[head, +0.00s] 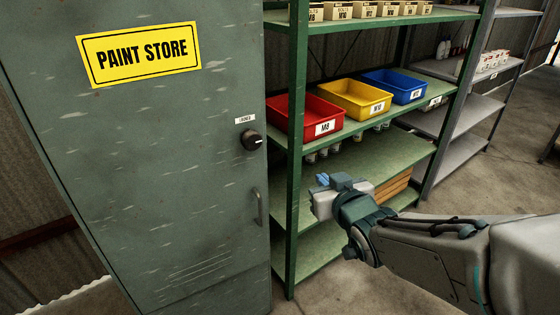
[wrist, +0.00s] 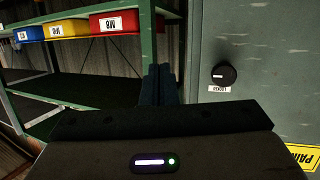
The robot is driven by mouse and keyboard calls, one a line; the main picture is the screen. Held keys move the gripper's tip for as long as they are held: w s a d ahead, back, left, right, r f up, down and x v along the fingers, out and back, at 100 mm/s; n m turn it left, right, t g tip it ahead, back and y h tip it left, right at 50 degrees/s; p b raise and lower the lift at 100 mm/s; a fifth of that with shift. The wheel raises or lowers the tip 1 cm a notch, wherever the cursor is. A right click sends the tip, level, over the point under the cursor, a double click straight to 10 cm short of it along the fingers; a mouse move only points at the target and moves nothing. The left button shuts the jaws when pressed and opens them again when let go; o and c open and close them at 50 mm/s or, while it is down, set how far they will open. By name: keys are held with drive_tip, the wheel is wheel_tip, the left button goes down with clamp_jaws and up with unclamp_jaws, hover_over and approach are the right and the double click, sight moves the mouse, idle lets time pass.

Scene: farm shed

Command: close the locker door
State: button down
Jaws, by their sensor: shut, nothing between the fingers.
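The locker door (head: 170,150) is a scuffed grey-green metal panel filling the left of the head view, with a yellow PAINT STORE sign (head: 138,54). It looks closed, with no open gap visible; whether it is fully flush I cannot tell. A black round knob (head: 251,140) sits near its right edge below a small white label, its white mark pointing right. A slim bar handle (head: 259,207) is lower down. The knob also shows in the wrist view (wrist: 223,75), upside down. My gripper (head: 322,180) is shut and empty, right of the door and apart from it.
A green shelf rack (head: 296,150) stands right beside the locker, behind my gripper. It holds a red bin (head: 290,112), a yellow bin (head: 345,92) and a blue bin (head: 385,80). A grey rack (head: 470,105) stands farther right. Concrete floor is clear at the far right.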

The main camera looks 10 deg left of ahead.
drive_tip(key=s+a+f+n+y+b, duration=0.1)
drive_tip(key=a+f+n+y+b, duration=0.1)
drive_tip(key=a+f+y+b, duration=0.3)
drive_tip(key=p, duration=0.3)
approach(254, 152)
drive_tip(key=x, duration=0.7)
